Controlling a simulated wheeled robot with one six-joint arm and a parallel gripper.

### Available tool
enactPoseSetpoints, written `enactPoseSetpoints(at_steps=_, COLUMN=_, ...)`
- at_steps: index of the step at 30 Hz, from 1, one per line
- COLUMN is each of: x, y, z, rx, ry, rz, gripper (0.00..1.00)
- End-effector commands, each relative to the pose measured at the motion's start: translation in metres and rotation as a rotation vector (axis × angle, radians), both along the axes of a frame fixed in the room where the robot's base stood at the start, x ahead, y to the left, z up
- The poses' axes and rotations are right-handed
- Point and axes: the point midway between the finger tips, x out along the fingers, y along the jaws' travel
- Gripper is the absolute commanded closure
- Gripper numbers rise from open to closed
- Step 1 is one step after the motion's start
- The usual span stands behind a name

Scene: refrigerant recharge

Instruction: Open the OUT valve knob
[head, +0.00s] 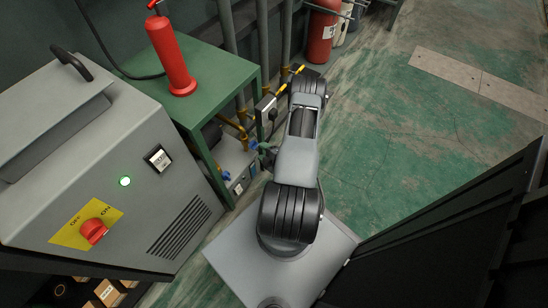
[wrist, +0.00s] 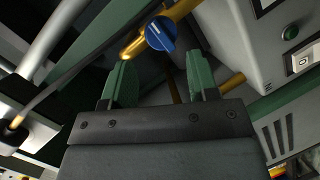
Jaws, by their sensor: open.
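A round blue valve knob (wrist: 160,33) with a pale line on its face sits on a brass pipe (wrist: 133,47) in the wrist view. My gripper (wrist: 157,68) is open, its two green fingers apart and empty. The knob lies just beyond the fingertips, roughly between them and apart from them. In the head view my gripper (head: 266,152) is beside the grey unit under the green table, partly hidden by my arm. A small blue knob (head: 227,177) shows low on that unit. I cannot read which knob is marked OUT.
A grey panel (wrist: 272,75) with a green button (wrist: 290,32) stands close on the right in the wrist view. The green table (head: 222,75) carries a red extinguisher (head: 170,55). A grey cabinet (head: 120,160) has a red switch (head: 94,231). Open green floor (head: 400,140) lies right.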

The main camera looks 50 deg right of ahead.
Motion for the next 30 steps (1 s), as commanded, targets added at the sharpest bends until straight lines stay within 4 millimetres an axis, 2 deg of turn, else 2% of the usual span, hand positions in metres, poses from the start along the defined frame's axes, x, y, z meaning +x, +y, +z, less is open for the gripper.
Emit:
enactPoseSetpoints(at_steps=1, x=-0.012, y=-0.001, z=0.006, rx=0.003, ry=0.002, rz=-0.007, gripper=0.46)
enactPoseSetpoints(at_steps=6, x=-0.043, y=0.0, z=0.014, rx=0.003, ry=0.002, rz=-0.007, gripper=0.46)
enactPoseSetpoints(at_steps=12, x=-0.065, y=0.002, z=0.019, rx=0.002, ry=0.002, rz=-0.002, gripper=0.46)
enactPoseSetpoints(at_steps=18, x=-0.074, y=0.003, z=0.021, rx=0.0, ry=0.001, rz=0.0, gripper=0.46)
enactPoseSetpoints(at_steps=30, x=-0.075, y=0.003, z=0.021, rx=0.001, ry=0.001, rz=0.003, gripper=0.46)
